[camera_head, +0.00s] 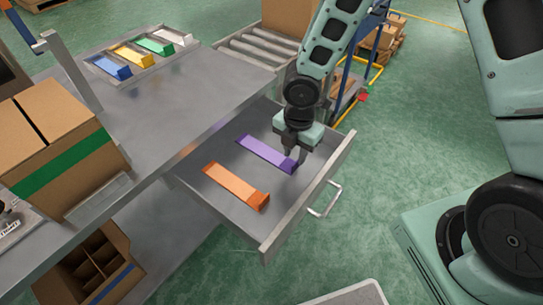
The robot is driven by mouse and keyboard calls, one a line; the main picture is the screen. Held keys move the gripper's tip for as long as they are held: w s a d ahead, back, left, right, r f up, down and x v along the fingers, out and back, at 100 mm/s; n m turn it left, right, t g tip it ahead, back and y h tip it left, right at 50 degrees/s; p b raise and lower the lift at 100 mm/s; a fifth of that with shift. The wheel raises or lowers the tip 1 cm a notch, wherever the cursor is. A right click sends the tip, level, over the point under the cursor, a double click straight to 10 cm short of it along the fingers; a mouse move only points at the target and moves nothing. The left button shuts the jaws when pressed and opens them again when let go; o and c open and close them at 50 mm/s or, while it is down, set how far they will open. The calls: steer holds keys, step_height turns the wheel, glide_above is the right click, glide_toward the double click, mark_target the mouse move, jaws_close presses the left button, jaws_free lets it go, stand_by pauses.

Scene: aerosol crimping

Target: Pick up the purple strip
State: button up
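The purple strip (262,151) lies in the open drawer (228,206), slanting from upper left to lower right, with a raised end at its lower right. My gripper (295,156) points down into the drawer at that raised end. Its fingers are small and dark here, and I cannot tell whether they are around the end, touching it, or just above it. Whether the fingers are open or shut is not clear either.
An orange strip (233,184) lies beside the purple one in the drawer. Drawer walls and a front handle (325,200) surround them. A cardboard box (58,138) stands at left.

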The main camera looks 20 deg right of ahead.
mark_target(295, 164)
step_height(295, 164, down, 5)
steer(key=shift+d+f+b, duration=0.1)
steer(key=shift+b, duration=0.6)
jaws_close()
steer(key=shift+s+r, duration=0.1)
steer(key=shift+r, duration=0.15)
